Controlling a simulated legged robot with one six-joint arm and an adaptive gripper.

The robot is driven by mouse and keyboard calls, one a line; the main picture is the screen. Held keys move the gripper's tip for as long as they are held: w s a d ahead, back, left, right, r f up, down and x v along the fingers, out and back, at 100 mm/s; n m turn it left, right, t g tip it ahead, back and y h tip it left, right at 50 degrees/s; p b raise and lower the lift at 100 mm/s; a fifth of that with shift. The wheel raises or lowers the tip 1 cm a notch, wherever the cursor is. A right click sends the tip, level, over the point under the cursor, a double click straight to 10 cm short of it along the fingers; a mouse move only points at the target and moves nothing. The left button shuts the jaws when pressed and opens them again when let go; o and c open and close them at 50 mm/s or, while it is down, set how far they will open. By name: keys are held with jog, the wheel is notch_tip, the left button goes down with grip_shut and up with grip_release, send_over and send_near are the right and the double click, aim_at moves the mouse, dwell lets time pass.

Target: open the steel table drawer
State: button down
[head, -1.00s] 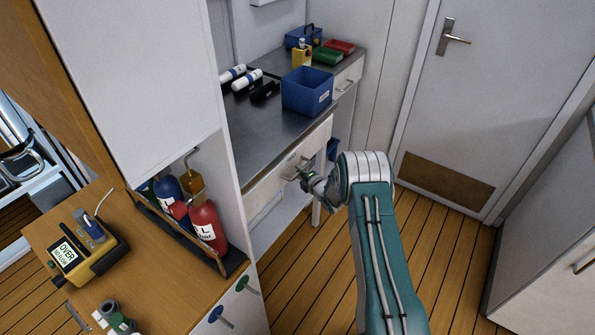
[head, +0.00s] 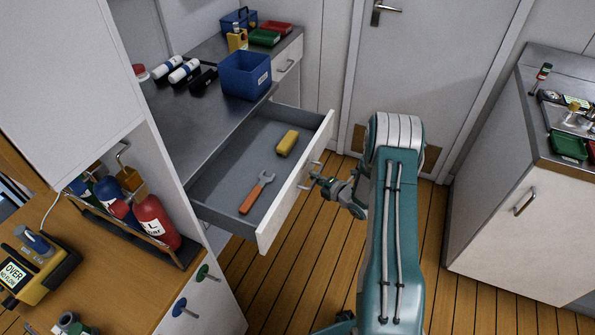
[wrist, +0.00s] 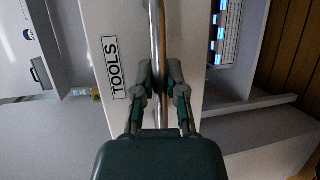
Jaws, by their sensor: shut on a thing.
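The drawer (head: 290,205) of the steel-topped table (head: 182,124) stands pulled well out in the head view. A yellow object (head: 287,143) and an orange-handled wrench (head: 257,192) lie inside it. My gripper (head: 318,178) is at the drawer's front, at its bar handle. In the wrist view my gripper (wrist: 160,82) has its fingers on both sides of the metal handle (wrist: 158,35) and is shut on it. The white drawer front carries a TOOLS label (wrist: 113,67) beside the handle.
A blue bin (head: 245,75) stands on the steel top. A wooden counter with a red cylinder (head: 155,220) is at left. A white cabinet (head: 515,205) stands at right.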

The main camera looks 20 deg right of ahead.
jog(key=shift+s+d+f, duration=0.15)
jog(key=shift+s+d, duration=0.45)
jog(key=shift+s, duration=0.1)
jog(key=shift+s+d+f, duration=0.1)
jog(key=shift+s+d, duration=0.5)
jog(key=shift+s, duration=0.05)
jog(key=c, duration=0.7)
grip_release()
jog(key=shift+c, duration=0.2)
jog(key=shift+o, duration=0.3)
jog(key=shift+w, duration=0.1)
jog(key=shift+r, duration=0.1)
jog(key=v, duration=1.2)
jog(key=shift+d, duration=0.1)
